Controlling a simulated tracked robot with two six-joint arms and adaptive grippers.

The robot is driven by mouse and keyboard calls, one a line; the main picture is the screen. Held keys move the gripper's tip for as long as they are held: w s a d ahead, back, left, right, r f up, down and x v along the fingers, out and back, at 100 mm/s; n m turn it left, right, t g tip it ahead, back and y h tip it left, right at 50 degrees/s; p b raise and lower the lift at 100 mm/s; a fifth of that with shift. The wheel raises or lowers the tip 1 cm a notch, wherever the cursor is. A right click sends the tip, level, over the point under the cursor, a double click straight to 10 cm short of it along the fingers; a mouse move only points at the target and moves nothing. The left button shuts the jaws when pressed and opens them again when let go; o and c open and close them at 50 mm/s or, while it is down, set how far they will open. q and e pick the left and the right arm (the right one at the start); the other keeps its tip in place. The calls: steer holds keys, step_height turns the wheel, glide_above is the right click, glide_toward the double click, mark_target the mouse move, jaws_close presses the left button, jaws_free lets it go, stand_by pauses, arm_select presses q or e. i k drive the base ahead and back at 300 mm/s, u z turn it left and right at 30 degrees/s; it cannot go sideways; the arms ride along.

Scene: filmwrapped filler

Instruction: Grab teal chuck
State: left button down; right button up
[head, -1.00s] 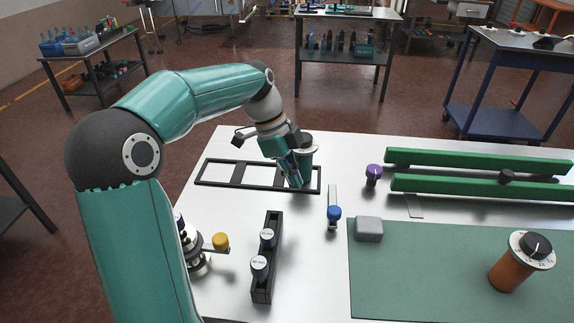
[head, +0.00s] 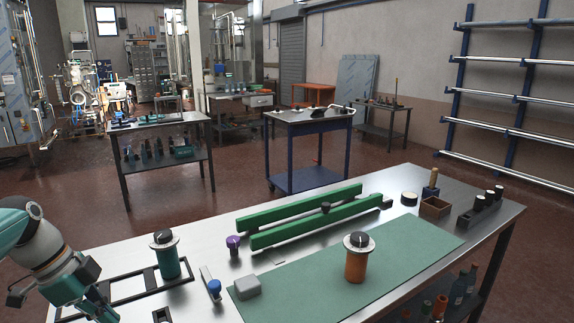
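The teal chuck (head: 167,262) stands upright at the right end of a black slotted frame (head: 128,299) on the metal workbench. It has a pale flange and a black dial knob on top. My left gripper (head: 104,308) is at the lower left, over the left part of the frame. It is apart from the chuck, to its left and nearer to me. Its fingers are small and partly turned away, so their opening cannot be made out. My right gripper is not in view.
An orange chuck (head: 356,260) with a dial top stands on the green mat (head: 300,287). A purple-knobbed piece (head: 233,244), a blue-knobbed piece (head: 213,287) and a grey block (head: 247,287) are right of the frame. Green rails (head: 300,218) lie behind.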

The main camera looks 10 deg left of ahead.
mark_target(167, 254)
steer(key=k, duration=0.9)
